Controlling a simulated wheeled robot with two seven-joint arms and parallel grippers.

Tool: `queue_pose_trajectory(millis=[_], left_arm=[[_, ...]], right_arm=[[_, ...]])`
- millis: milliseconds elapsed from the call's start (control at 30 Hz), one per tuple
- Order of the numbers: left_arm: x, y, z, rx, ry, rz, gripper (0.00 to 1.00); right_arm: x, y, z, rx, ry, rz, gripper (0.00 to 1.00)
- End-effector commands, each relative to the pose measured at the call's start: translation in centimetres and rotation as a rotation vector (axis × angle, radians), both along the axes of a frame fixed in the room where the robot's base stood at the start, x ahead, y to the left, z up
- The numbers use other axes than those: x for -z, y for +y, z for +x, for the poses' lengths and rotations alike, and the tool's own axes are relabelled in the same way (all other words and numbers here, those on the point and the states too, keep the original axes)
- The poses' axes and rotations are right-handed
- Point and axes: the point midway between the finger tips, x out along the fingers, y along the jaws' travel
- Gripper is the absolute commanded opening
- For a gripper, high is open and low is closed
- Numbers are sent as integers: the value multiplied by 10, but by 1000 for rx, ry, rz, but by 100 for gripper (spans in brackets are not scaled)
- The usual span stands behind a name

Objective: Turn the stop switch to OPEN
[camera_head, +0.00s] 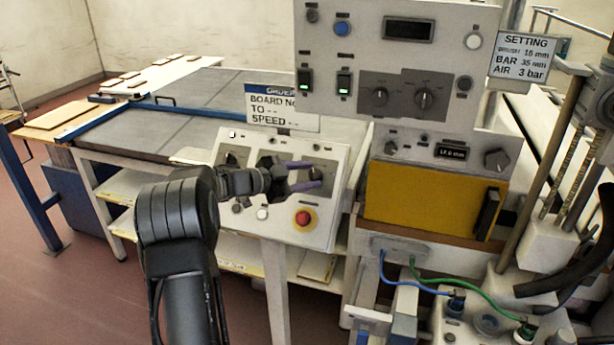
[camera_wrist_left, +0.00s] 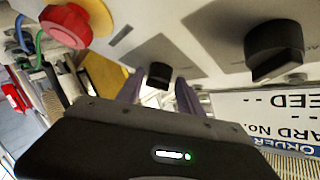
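A sloped grey control panel (camera_head: 270,225) carries black rotary knobs; their labels are too small to read, so I cannot tell for certain which is the stop switch. My left gripper (camera_head: 312,175) is in front of the panel's right-hand knob (camera_head: 317,172), its two purple fingers apart. In the left wrist view a small black knob (camera_wrist_left: 158,75) shows between the open fingertips (camera_wrist_left: 158,92), with gaps at both sides; I see no clear contact. A larger black knob (camera_wrist_left: 272,48) stands to the right there. My right gripper is not in view.
A red mushroom button (camera_head: 303,218) sits below the gripper on the same panel; it also shows in the left wrist view (camera_wrist_left: 65,25). An order sign (camera_head: 283,107) stands behind the panel. An upright cabinet (camera_head: 385,72) and yellow cover (camera_head: 420,197) are to the right.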

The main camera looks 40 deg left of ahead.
Motion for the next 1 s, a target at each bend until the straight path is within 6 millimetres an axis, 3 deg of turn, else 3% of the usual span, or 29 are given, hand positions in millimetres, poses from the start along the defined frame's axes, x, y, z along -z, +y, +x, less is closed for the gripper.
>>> queue_pose_trajectory(millis=[100, 467, 1000], left_arm=[[0, 0, 0, 1, 1, 0, 55], [0, 1, -5, 0, 1, 0, 55], [-16, 25, -70, 0, 1, 0, 55]], right_arm=[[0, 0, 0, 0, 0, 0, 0], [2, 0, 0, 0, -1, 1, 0], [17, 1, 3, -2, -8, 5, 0]])
